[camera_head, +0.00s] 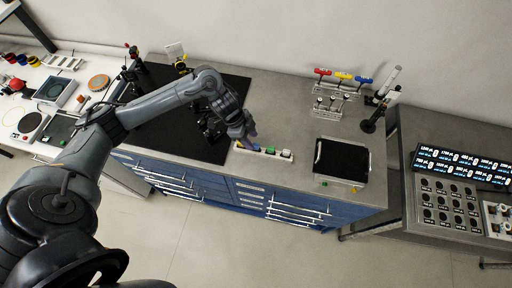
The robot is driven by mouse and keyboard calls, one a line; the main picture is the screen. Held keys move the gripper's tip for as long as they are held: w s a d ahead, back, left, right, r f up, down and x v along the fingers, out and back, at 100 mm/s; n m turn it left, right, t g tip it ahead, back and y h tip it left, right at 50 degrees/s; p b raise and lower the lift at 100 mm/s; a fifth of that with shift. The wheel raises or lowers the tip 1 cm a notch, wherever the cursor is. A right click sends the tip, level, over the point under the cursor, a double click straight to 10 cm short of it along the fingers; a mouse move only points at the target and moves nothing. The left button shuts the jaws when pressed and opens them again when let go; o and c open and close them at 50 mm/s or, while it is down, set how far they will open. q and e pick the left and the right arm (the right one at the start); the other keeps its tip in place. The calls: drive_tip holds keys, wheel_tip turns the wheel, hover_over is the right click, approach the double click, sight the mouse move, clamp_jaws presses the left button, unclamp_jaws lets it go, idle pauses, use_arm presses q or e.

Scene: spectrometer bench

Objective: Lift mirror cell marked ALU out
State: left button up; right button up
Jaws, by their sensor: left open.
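A narrow white rack (263,153) lies near the front edge of the grey bench. It holds small cells: a green one (270,150), a whitish one (286,153) at the right end, and a blue piece (256,147) toward the left. The ALU marking is too small to read, so I cannot tell which cell bears it. My left gripper (250,142) is open, pointing down at the left part of the rack, close to the blue piece. Whether it touches anything is hidden. My right gripper is not in view.
A black tray (341,157) stands right of the rack. Behind it is a stand with red, yellow and blue-handled tools (342,76). A black breadboard (185,108) with optical mounts lies to the left. A side table (445,203) holds labelled slots.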

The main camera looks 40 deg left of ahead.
sight(255, 145)
use_arm(q)
drive_tip(key=shift+p+x, duration=0.3)
drive_tip(key=shift+x, duration=2.4)
drive_tip(key=shift+d+r, duration=0.1)
drive_tip(key=c, duration=0.8)
